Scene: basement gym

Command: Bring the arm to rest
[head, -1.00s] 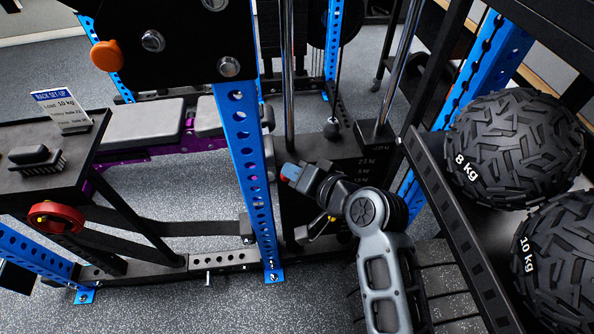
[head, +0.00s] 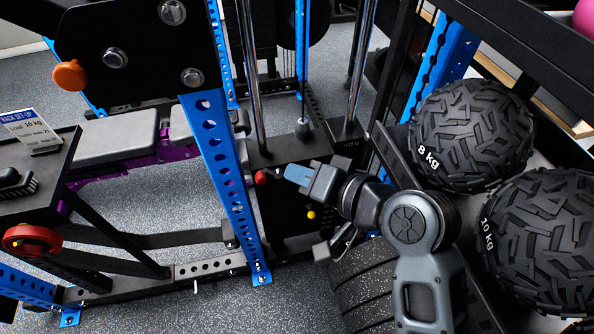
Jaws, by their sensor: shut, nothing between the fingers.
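My gripper (head: 299,174) is in the middle of the head view, at the end of my bent grey arm. Its light blue fingers point left and are shut with nothing between them. They are just right of a red knob (head: 261,177) on the dark weight stack (head: 290,205). A short grey piece shows between the knob and the fingertips; I cannot tell which it belongs to. A yellow knob (head: 311,214) shows below the gripper. My arm hides part of the stack.
A blue perforated upright (head: 222,165) stands left of the gripper. A rack at right holds the 8 kg ball (head: 472,133) and the 10 kg ball (head: 545,240), close to my arm. Ribbed black weights (head: 365,285) lie below. A small table with a sign (head: 32,132) is at left.

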